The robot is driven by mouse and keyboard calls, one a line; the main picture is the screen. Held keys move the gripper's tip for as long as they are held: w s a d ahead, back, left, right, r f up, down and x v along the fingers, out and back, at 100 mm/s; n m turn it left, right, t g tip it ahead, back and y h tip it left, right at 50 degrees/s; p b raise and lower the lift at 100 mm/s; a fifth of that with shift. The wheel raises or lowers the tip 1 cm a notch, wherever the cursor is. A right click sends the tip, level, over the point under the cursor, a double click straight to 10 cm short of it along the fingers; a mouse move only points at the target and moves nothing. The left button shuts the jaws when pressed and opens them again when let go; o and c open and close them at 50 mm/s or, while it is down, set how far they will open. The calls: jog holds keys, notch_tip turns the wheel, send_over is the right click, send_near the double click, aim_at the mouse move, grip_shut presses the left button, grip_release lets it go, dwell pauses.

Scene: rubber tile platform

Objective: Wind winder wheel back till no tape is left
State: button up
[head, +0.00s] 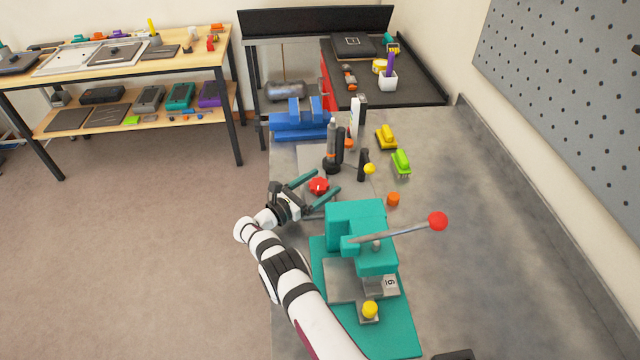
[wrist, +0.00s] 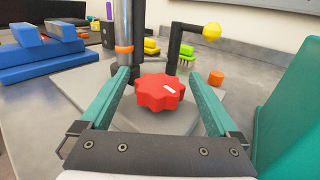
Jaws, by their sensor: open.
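The winder wheel is a red lobed knob (head: 318,186) with a short white mark on its top. It sits on a grey plate (wrist: 75,82) and also shows in the wrist view (wrist: 160,92). My gripper (head: 327,180) is open, with one long green finger on each side of the wheel. In the wrist view the fingers (wrist: 158,74) show a gap to the wheel on both sides, so they appear not to touch it. I cannot make out any tape.
A metal post (wrist: 124,35) with an orange band and a dark crank with a yellow ball (wrist: 212,31) stand just behind the wheel. A teal press (head: 356,225) with a red-tipped lever is close on the right. A blue vise (head: 300,130) is behind left.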

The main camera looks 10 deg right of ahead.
jog(key=c, duration=1.4)
jog(key=n+t+y, duration=0.2)
jog(key=t+y, duration=0.1)
jog(key=shift+d+r+n, duration=0.1)
jog(key=shift+n, duration=0.3)
jog(key=shift+n+t+y, duration=1)
jog(key=shift+y, duration=0.3)
jog(key=o, duration=1.4)
jog(key=shift+a, duration=0.2)
